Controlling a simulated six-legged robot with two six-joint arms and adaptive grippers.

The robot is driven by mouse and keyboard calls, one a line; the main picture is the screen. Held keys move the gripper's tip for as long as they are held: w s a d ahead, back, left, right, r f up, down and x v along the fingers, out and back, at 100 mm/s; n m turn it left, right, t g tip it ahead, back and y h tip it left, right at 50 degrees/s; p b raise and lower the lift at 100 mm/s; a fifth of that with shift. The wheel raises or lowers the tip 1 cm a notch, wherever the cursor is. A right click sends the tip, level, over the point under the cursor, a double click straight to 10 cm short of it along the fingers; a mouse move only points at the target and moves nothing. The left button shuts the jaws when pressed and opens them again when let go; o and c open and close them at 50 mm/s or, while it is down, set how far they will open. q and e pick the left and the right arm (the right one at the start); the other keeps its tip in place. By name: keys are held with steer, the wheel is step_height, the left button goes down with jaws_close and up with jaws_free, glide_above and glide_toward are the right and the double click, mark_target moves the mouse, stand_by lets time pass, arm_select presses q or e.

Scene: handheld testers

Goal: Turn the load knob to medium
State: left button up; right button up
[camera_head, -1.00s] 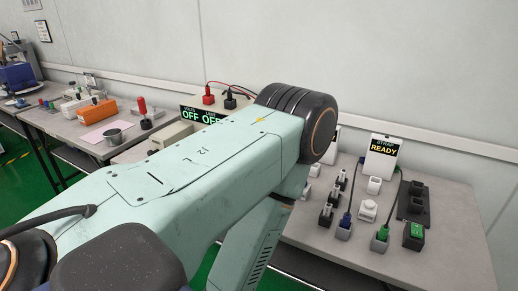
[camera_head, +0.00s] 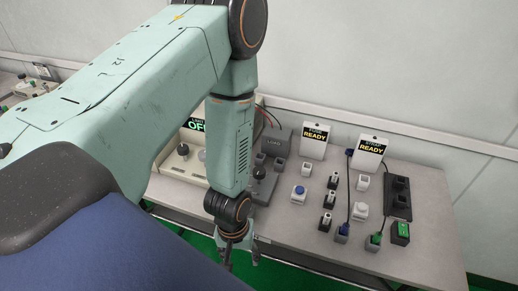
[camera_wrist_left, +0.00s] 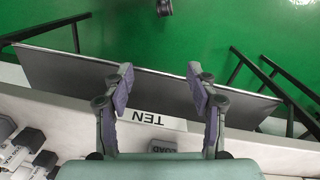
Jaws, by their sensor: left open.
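A dark grey box marked LOAD (camera_head: 277,142) stands at the back of the bench. In front of it is a grey unit with a black knob (camera_head: 260,171), partly hidden behind my left forearm; I cannot tell the knob's setting. My left gripper (camera_head: 242,260) points down at the bench's front edge, in front of the grey unit, apart from the knob. In the left wrist view my left gripper (camera_wrist_left: 160,72) is open with nothing between its fingers. A grey piece lettered LOAD (camera_wrist_left: 172,147) shows at the bottom, partly cut off by the gripper body. My right gripper is not in view.
A cream meter (camera_head: 187,158) reading OFF stands left of my forearm. Green floor lies in front.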

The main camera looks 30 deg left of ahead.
arm_select(q)
steer(key=w+a+r+n+p, duration=0.3)
steer(key=w+r+n+p, duration=0.1)
steer(key=w+r, duration=0.7)
step_height(320, 180, up, 6)
steer(key=r+n, duration=0.1)
steer(key=n, duration=0.3)
glide_above(259, 171)
steer(key=shift+w+a+f+y, duration=0.15)
steer(key=shift+f+y, duration=0.1)
steer(key=shift+y, duration=0.15)
steer(key=shift+f+n+b, duration=0.2)
steer(key=shift+n+b, duration=0.1)
step_height(259, 171, down, 7)
steer(key=shift+r, duration=0.1)
steer(key=shift+d, duration=0.2)
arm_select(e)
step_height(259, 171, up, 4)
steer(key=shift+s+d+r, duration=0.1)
